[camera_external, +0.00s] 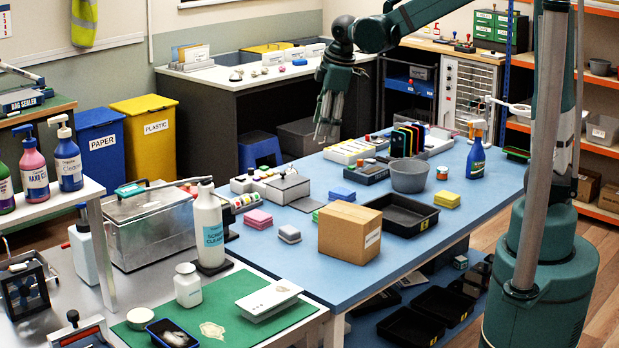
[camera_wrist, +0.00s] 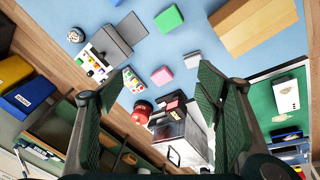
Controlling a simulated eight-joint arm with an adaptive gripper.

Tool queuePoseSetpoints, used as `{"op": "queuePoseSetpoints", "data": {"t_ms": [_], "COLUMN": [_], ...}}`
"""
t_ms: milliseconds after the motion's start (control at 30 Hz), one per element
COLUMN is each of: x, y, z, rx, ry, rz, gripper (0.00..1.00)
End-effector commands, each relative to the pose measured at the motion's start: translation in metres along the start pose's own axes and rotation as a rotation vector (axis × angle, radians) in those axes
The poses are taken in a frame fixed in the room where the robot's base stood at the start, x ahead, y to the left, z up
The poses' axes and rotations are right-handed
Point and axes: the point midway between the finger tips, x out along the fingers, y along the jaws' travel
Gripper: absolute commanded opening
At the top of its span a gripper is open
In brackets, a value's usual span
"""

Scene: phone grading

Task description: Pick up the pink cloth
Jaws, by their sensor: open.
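The pink cloth (camera_external: 258,219) is a small folded stack on the blue table, near its left edge, in the external view. In the wrist view it shows as a pink square (camera_wrist: 162,76), ahead of the space between my fingers. My gripper (camera_external: 326,132) is raised above the far part of the table, pointing down, well apart from the cloth. In the wrist view my gripper (camera_wrist: 155,112) has its two green fingers spread wide with nothing between them.
A grey folded stack (camera_external: 289,234) lies right of the pink cloth, and a cardboard box (camera_external: 350,232) stands further right. A grey bowl (camera_external: 409,176), a black tray (camera_external: 400,214) and a yellow stack (camera_external: 447,200) are beyond. A tall white bottle (camera_external: 209,228) stands left of the cloth.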

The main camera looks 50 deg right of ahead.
Motion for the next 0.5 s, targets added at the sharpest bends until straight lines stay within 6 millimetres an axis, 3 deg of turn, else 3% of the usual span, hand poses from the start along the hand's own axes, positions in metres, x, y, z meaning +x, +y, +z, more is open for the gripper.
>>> {"op": "queuePoseSetpoints", "data": {"t_ms": [500], "x": [0.076], "y": [0.016], "z": [-0.061], "rx": [-0.243], "ry": [-0.052], "rz": [-0.078], "gripper": [0.65]}}
